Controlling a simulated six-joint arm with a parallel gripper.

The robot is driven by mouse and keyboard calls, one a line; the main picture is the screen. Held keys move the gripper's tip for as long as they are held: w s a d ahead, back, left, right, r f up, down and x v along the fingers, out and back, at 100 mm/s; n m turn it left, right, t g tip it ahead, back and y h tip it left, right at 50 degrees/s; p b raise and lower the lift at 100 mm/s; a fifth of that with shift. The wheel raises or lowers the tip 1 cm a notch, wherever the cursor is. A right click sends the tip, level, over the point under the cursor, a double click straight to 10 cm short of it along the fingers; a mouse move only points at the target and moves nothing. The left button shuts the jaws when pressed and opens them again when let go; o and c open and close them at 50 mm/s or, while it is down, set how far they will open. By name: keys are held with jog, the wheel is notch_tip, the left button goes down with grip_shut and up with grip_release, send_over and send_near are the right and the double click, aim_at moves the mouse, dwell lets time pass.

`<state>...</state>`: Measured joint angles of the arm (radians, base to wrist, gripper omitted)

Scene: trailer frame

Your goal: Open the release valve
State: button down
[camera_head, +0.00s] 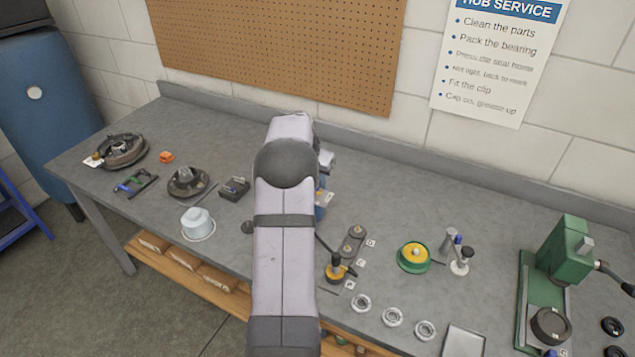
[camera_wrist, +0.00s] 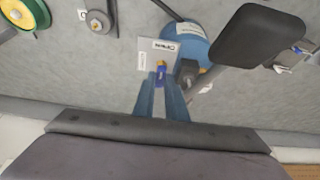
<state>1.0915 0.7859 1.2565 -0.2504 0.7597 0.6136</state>
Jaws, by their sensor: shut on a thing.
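The release valve's small blue handle (camera_wrist: 161,68), with a bit of yellow on it, sits between the fingertips in the wrist view. My gripper (camera_wrist: 162,88) is shut on this handle with its two blue fingers. Behind the handle is a pale plate (camera_wrist: 151,60) with a white label that appears to read OPEN and a second, unreadable label on its left. A round blue body (camera_wrist: 190,42) adjoins the plate. In the head view my arm hides the gripper and the handle; only part of the blue body (camera_head: 321,211) shows beside the arm.
A dark hose (camera_wrist: 166,10) runs to the blue body. On the grey bench (camera_head: 400,200), a green-and-yellow round part (camera_head: 414,257), several metal rings and a green press (camera_head: 560,262) lie right of my arm. A white cup (camera_head: 198,224) and hub parts (camera_head: 188,183) lie left.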

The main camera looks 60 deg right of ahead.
dwell(0.4)
jog(key=c, duration=1.8)
grip_release()
jog(key=shift+r, duration=0.1)
jog(key=b+v, duration=0.2)
jog(key=v, duration=0.5)
jog(key=shift+b, duration=0.35)
jog(key=shift+r, duration=0.1)
